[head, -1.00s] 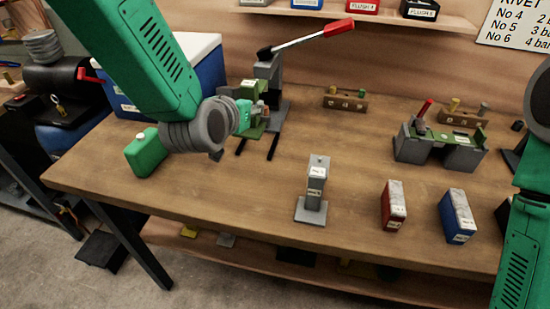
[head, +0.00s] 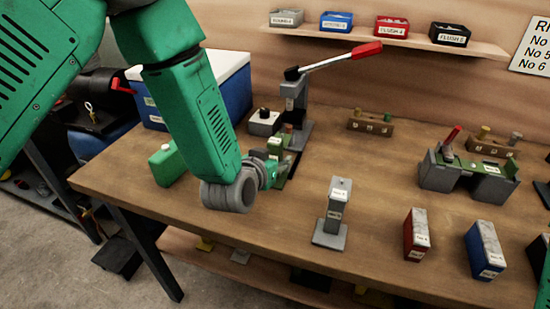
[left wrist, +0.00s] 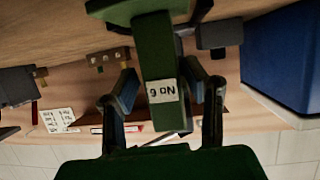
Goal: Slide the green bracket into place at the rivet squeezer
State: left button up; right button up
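The green bracket (head: 276,146) stands at the foot of the rivet squeezer (head: 296,95), a grey press with a red-tipped lever. In the left wrist view the bracket (left wrist: 158,60) carries a "No 6" label and sits between my two fingers. My left gripper (head: 270,168) appears shut on it; its fingers (left wrist: 158,88) flank the labelled upright on both sides. The gripper and forearm hide part of the bracket's base and the squeezer's dark rails, so I cannot tell how fully it is seated. My right gripper is out of view.
A grey block with a black knob (head: 264,122) stands left of the squeezer, near a blue cooler (head: 236,92). A grey labelled stand (head: 334,214) is in front on the right. The tabletop (head: 375,175) between is clear.

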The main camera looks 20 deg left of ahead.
pick_arm(q)
jog(key=shift+a+r, duration=0.1)
jog(key=shift+a, duration=0.4)
jog(key=shift+s+a, duration=0.1)
jog(key=shift+s, duration=0.2)
jog(key=d+v, duration=0.1)
jog(key=v, duration=1)
jog(key=shift+s+a, duration=0.15)
jog(key=shift+a, duration=0.2)
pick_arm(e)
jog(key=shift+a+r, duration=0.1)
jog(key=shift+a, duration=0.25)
pick_arm(q)
jog(key=shift+d+r, duration=0.15)
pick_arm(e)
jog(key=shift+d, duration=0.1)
